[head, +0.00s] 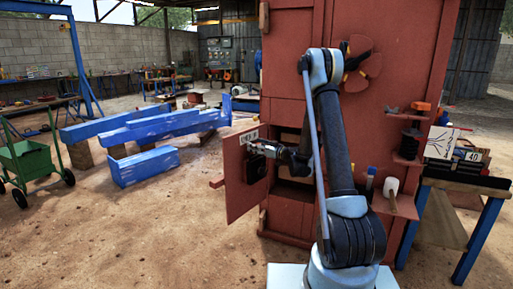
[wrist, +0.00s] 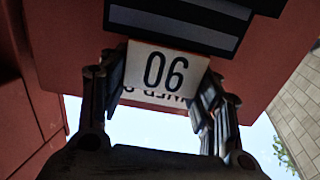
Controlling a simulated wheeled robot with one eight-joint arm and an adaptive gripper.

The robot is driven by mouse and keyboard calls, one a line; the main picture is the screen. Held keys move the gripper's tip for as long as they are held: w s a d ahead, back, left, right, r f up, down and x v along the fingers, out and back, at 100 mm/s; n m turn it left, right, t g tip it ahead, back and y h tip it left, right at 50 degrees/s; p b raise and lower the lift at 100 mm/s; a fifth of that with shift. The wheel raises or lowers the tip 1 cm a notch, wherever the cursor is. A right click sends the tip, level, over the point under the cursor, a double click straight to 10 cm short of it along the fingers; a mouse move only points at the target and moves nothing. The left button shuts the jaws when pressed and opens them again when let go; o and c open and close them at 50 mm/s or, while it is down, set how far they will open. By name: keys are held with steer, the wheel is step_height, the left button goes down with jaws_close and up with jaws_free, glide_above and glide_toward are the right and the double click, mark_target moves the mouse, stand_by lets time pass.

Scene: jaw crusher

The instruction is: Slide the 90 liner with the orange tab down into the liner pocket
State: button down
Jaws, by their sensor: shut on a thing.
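In the wrist view a white plate marked 90 (wrist: 165,68), upside down, sits between the fingers of my gripper (wrist: 160,92). The gripper is shut on this plate, which I take as the 90 liner. No orange tab is discernible. In the head view my gripper (head: 262,149) is in front of the open red door (head: 235,180). A dark pocket-like part (head: 257,168) is on the door just below the gripper. In the wrist view a black part with grey bands (wrist: 185,20) is just above the plate; whether they touch is unclear.
A white sign (head: 249,136) on the door is partly covered by the plate in the wrist view. The red crusher housing (head: 290,60) stands behind my arm. At right are shelves (head: 408,160) and a blue-legged bench (head: 475,183). Blue beams (head: 150,125) lie at left.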

steer(key=shift+f, duration=2.2)
steer(key=shift+c, duration=2.3)
jaws_free()
steer(key=shift+r, duration=4.95)
